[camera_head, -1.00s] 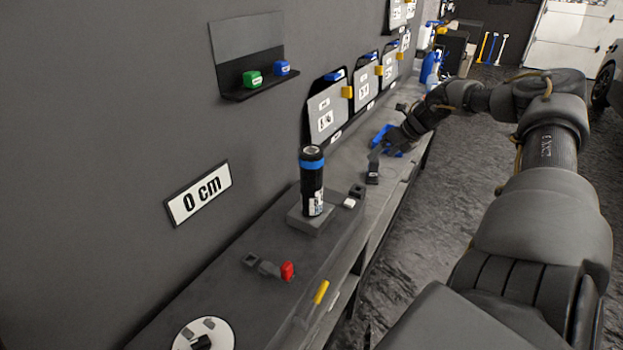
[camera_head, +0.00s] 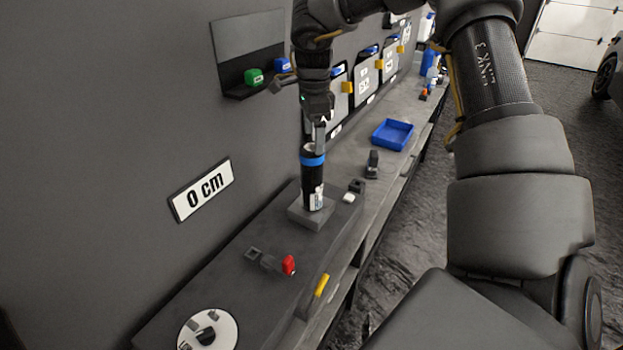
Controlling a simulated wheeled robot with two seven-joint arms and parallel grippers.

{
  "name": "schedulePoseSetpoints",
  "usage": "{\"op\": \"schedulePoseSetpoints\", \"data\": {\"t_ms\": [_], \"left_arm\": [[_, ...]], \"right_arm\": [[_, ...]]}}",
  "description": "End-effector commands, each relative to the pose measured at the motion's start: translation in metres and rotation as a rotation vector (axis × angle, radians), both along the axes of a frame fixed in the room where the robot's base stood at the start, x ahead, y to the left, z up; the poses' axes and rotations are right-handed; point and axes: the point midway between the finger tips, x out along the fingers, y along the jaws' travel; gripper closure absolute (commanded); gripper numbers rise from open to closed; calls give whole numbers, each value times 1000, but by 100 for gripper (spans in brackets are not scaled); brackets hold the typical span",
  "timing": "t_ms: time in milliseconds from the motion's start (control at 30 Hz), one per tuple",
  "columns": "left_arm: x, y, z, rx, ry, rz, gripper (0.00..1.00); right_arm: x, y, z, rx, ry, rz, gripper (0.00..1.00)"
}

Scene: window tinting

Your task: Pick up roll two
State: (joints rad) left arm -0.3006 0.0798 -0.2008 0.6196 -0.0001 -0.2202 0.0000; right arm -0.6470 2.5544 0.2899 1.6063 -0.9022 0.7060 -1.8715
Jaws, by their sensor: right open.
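A black roll with a blue band and a white label (camera_head: 312,185) stands upright on a small grey block (camera_head: 312,217) on the bench. I take it to be roll two, but its label is too small to read. My right gripper (camera_head: 314,138) points down right over the top of the roll, its fingers at the roll's upper end. It is open, and I cannot tell whether the fingers touch the roll. My left gripper is not in view.
A blue tray (camera_head: 392,134) lies farther along the bench (camera_head: 262,232). A red-tipped tool (camera_head: 288,265), a yellow piece (camera_head: 321,285) and a round white disc (camera_head: 207,330) are nearer. A wall shelf (camera_head: 252,88) with green and blue items is left of my gripper.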

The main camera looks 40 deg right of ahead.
Motion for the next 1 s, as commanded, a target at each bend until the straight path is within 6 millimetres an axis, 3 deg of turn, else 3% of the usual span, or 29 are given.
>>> {"op": "schedulePoseSetpoints", "data": {"t_ms": [200, 467, 667, 800, 1000], "left_arm": [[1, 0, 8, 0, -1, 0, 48], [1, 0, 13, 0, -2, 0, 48], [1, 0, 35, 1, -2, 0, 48], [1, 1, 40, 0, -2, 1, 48], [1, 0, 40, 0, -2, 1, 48]], "right_arm": [[0, 0, -27, 3, 1, -1, 19], [0, 0, -35, 2, 0, -2, 19], [1, 2, -58, 4, 3, -2, 19], [2, 2, -77, 1, 0, -3, 19], [2, 2, -84, 1, -4, -3, 19]]}}
